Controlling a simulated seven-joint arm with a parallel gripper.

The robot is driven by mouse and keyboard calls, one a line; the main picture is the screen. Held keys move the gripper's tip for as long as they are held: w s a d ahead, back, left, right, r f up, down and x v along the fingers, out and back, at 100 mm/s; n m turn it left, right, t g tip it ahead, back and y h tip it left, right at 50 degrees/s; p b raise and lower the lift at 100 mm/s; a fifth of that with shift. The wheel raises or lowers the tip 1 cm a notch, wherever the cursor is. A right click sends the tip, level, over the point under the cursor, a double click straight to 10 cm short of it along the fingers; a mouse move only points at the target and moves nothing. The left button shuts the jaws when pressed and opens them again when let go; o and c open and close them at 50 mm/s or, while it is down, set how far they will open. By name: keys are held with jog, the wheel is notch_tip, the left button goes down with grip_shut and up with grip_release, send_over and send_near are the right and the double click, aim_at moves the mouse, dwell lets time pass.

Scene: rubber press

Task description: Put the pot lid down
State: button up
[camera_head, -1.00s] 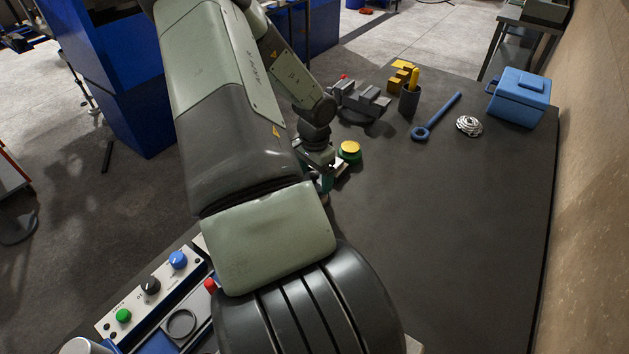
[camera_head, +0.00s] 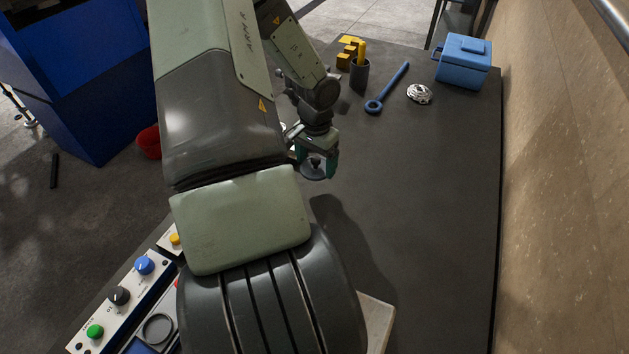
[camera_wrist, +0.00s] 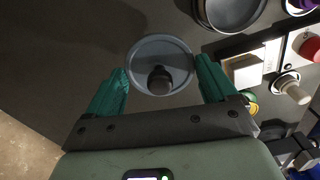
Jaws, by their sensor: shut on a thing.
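The pot lid is a grey disc with a dark knob; in the head view the lid (camera_head: 313,174) shows at the end of my arm, above the dark bench. My gripper (camera_head: 316,163) has teal fingers and is shut on the lid, with one finger on each side. In the wrist view the lid (camera_wrist: 178,83) lies between the fingertips of my gripper (camera_wrist: 161,66), knob towards me. The exact contact points, and the gap from lid to bench, are hard to tell. A round grey open vessel (camera_wrist: 230,12), perhaps the pot, is at the top edge.
The dark bench (camera_head: 430,210) is clear right of my gripper. Behind stand a blue box (camera_head: 463,65), silver coil (camera_head: 419,94), blue wrench (camera_head: 390,88), dark cup (camera_head: 359,76) and yellow block (camera_head: 346,58). A control panel (camera_head: 120,297) is front left; a wall (camera_head: 560,190) bounds the right.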

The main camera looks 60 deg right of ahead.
aim_at(316, 158)
jog(key=shift+f, duration=3.55)
jog(key=shift+f, duration=0.15)
jog(key=o, duration=0.8)
notch_tip(316, 158, up, 12)
jog(key=shift+r, duration=0.2)
